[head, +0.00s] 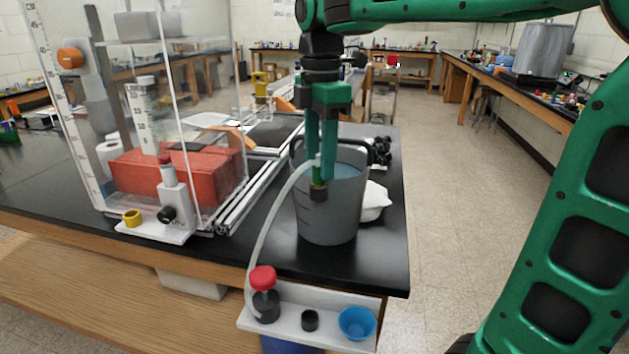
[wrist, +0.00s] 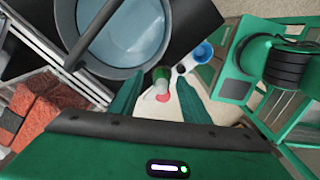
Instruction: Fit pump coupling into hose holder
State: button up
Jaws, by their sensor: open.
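My gripper (head: 320,178) points down in front of the grey bucket (head: 328,222), its two green fingers apart; in the wrist view (wrist: 156,98) there are gaps beside what lies between them. Between the fingers is a small green fitting (wrist: 160,74), seemingly the pump coupling, at the upper end of a pale hose (head: 263,235). A dark end piece (head: 319,193) shows just below the fingertips. The hose curves down to a red-capped black fitting (head: 265,305) on a white bracket (head: 287,320), probably the hose holder. The bracket also carries a black ring (head: 310,320) and a blue cup (head: 357,323).
The bucket, holding bluish water, stands close behind my gripper on the black bench (head: 384,260). A clear tank with red blocks (head: 200,180) stands at left, a white bracket with a red-topped bottle (head: 170,195) before it. A white cloth-like lump (head: 374,200) lies right of the bucket.

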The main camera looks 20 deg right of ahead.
jog(key=shift+f, duration=1)
grip_shut()
jog(key=shift+r, duration=0.2)
